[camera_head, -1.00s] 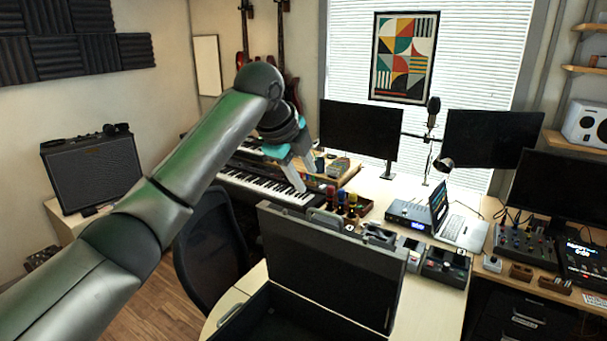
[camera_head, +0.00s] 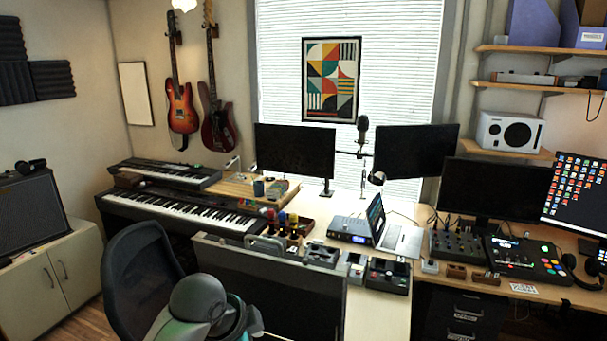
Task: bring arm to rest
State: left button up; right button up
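My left arm (camera_head: 198,303) shows only as a grey rounded joint with a teal part, low in the head view, in front of the open case's raised lid. Its gripper is out of the frame or hidden, so I cannot see its fingers. My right arm and gripper are not in view. The dark case (camera_head: 285,285) stands with its lid up at the front of the desk; its inside is below the frame.
A black mesh chair (camera_head: 142,275) stands left of the case. The desk behind holds an open laptop (camera_head: 385,228), pedals (camera_head: 387,276), small bottles (camera_head: 283,222) and monitors (camera_head: 295,147). Keyboards (camera_head: 180,210) stand at the left. A mixer (camera_head: 465,245) is at the right.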

pick_arm(q)
jog(key=s+a+f+n+y, duration=0.1)
jog(key=s+a+f+n, duration=0.25)
jog(key=s, duration=0.55)
jog(key=s+a+f+n+g+y, duration=0.1)
jog(key=s+a+f+n, duration=0.1)
jog(key=s+n, duration=0.45)
jog(key=s+a+f+n+y, duration=0.1)
jog(key=s+a+f+n, duration=0.15)
jog(key=s, duration=0.75)
notch_tip(320, 180, down, 30)
jog(key=s+g+b, duration=0.1)
jog(key=b, duration=0.8)
jog(key=s+a+f+g+b, duration=0.1)
jog(key=s+f+b, duration=0.3)
jog(key=s+f, duration=0.4)
jog(key=s+a+f+b, duration=0.1)
jog(key=s+f+b, duration=0.4)
jog(key=f, duration=1.1)
jog(key=s, duration=0.3)
jog(key=shift+s+a+f+g, duration=0.15)
jog(key=shift+f+g, duration=0.2)
jog(key=shift+g, duration=0.05)
